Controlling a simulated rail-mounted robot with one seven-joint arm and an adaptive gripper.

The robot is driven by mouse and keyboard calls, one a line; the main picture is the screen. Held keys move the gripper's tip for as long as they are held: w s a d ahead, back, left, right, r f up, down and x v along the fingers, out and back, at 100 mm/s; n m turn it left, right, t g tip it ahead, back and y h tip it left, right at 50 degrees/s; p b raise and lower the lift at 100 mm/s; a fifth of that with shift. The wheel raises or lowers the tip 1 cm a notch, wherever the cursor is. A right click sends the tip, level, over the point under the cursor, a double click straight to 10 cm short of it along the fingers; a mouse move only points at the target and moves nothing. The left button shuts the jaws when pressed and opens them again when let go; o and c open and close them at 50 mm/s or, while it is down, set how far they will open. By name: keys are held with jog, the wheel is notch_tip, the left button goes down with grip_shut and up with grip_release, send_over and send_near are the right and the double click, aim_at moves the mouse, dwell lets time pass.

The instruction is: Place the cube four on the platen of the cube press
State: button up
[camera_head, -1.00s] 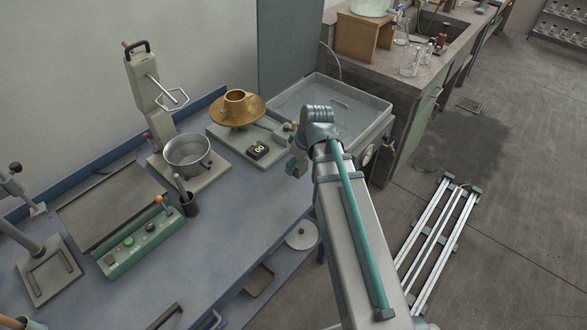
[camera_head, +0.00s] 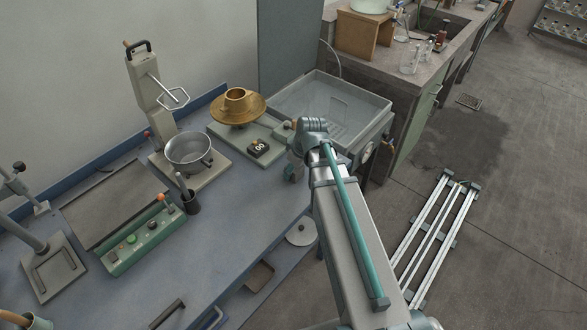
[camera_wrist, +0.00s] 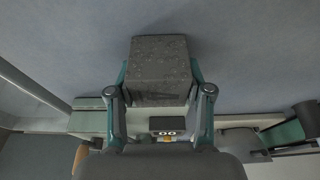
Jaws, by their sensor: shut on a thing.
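In the wrist view a rough dark grey concrete cube (camera_wrist: 160,62) sits between the two teal fingers of my gripper (camera_wrist: 160,80), which is shut on it. No number can be read on the cube's visible faces. The blue-grey surface fills the background behind it; I cannot tell the gap. In the head view my arm hides the cube. I cannot surely identify the cube press; a column stand with a square grey base (camera_head: 52,268) stands at the left of the bench, and no label shows on it.
The bench (camera_head: 225,225) holds a green control panel (camera_head: 145,238), a mixer bowl (camera_head: 188,152), a dark cup (camera_head: 190,202) and a brass table (camera_head: 238,106) with a counter (camera_head: 258,147). A water tank (camera_head: 350,95) is behind my arm. The bench's front middle is clear.

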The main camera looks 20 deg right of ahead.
jog(key=shift+f, duration=0.1)
jog(key=o, duration=1.4)
jog(key=b+v, duration=0.1)
jog(key=v, duration=0.9)
jog(key=shift+s+d+r, duration=0.1)
jog(key=shift+r, duration=0.25)
jog(key=shift+o, duration=0.3)
jog(key=shift+v, duration=0.8)
